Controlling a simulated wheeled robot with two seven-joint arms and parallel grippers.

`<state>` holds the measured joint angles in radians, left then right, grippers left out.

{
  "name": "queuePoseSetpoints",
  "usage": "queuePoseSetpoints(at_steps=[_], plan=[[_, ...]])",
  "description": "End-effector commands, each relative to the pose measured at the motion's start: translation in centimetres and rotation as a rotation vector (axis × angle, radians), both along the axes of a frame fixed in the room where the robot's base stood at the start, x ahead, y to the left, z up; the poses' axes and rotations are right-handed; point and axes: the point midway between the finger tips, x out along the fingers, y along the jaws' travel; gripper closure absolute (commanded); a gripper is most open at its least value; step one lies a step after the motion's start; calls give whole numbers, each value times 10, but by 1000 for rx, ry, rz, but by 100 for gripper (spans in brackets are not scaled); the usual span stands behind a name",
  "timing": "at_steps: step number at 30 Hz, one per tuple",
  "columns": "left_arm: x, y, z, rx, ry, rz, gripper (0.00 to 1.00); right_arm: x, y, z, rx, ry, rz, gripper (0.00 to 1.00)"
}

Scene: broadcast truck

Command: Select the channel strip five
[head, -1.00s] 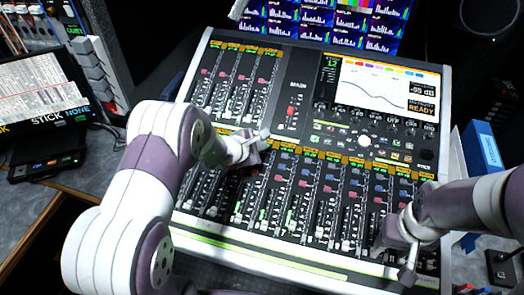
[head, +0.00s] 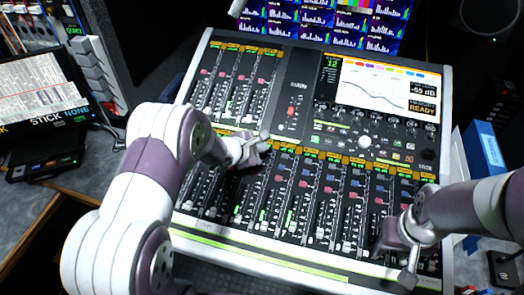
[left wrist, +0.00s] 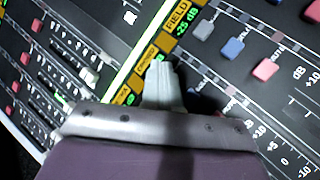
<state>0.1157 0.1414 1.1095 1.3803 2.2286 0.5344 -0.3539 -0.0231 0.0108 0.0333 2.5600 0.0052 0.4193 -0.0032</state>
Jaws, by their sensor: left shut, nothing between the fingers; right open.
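The mixing console (head: 447,110) fills the middle of the head view. Its lower bank has a row of channel strips (head: 325,200) with red and blue buttons, faders and orange labels along the top. My left gripper (head: 265,141) is shut and empty, over the orange label row at the left-middle of that bank. In the left wrist view its closed fingertips (left wrist: 163,72) are over the orange labels, beside one reading FIELD (left wrist: 178,18). Contact cannot be told. Strip numbers are not legible. My right gripper (head: 398,262) is open over the lower right faders, holding nothing.
The console screen (head: 388,88) stands at the upper right above knobs. Another fader bank (head: 235,85) is at the upper left. A monitor (head: 40,95) and black box (head: 45,160) are at left. A blue box (head: 483,150) is right of the console.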

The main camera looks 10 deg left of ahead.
Motion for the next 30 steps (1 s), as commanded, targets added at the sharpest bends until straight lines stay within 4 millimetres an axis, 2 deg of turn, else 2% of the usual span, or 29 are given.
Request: queuePoseSetpoints(at_steps=[16, 25, 30], plan=[[0, 0, -1, 1, 1, 0, 100, 0, 0, -2, 0, 0, 0, 57], [-2, 0, 13, 1, 0, -1, 100, 0, 0, 3, 0, 0, 0, 57], [-2, 0, 14, 0, 1, -1, 100, 0, 0, 3, 0, 0, 0, 57]])
